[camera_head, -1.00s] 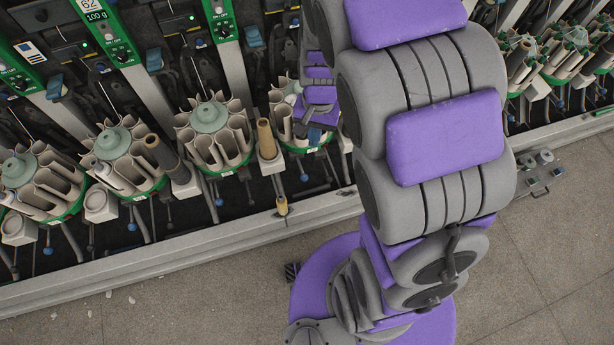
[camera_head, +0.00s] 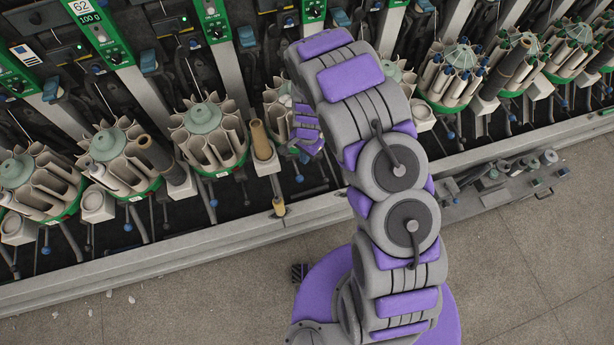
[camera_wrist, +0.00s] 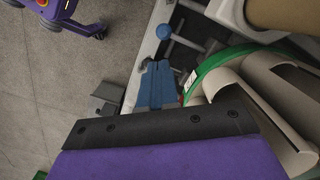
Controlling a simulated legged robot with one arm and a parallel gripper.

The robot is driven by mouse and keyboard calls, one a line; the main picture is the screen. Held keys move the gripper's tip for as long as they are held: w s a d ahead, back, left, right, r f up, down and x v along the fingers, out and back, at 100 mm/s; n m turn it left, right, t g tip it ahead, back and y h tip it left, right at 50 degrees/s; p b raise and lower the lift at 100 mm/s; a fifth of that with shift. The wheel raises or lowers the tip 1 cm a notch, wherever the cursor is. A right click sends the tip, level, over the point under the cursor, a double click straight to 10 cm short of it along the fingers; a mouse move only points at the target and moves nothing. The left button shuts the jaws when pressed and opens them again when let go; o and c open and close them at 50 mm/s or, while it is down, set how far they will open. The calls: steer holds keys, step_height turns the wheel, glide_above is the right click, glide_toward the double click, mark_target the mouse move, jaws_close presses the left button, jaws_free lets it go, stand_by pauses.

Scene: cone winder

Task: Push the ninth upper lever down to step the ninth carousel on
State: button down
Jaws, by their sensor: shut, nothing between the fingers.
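In the wrist view my gripper (camera_wrist: 157,84) shows as two blue fingers lying together, shut and empty. They are beside the green rim of a carousel (camera_wrist: 207,68) with cream pockets. A lever with a round blue knob (camera_wrist: 165,32) is just beyond the fingertips, apart from them. In the head view this carousel (camera_head: 275,98) seems to be the one partly hidden by my arm, and my fingertips cannot be made out there. I cannot tell which lever is the ninth.
More carousels (camera_head: 207,133) line the machine on both sides. A tan cone (camera_head: 262,140) stands on a holder close to my wrist. A grey rail (camera_head: 160,252) runs along the machine front. The floor (camera_head: 510,260) in front is mostly clear. A purple wheeled body shows in the wrist view.

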mark_target(300, 177)
steer(key=f, duration=0.3)
steer(key=a+f+b, duration=0.1)
steer(key=f, duration=0.2)
steer(key=a+f+b, duration=0.1)
steer(key=f, duration=0.2)
steer(key=shift+s+a+f, duration=0.15)
steer(key=shift+s+f, duration=0.05)
steer(key=shift+s, duration=0.05)
steer(key=shift+s+d+f+b, duration=0.1)
steer(key=shift+d+f+b, duration=0.2)
steer(key=shift+d+f, duration=0.15)
steer(key=shift+a, duration=0.15)
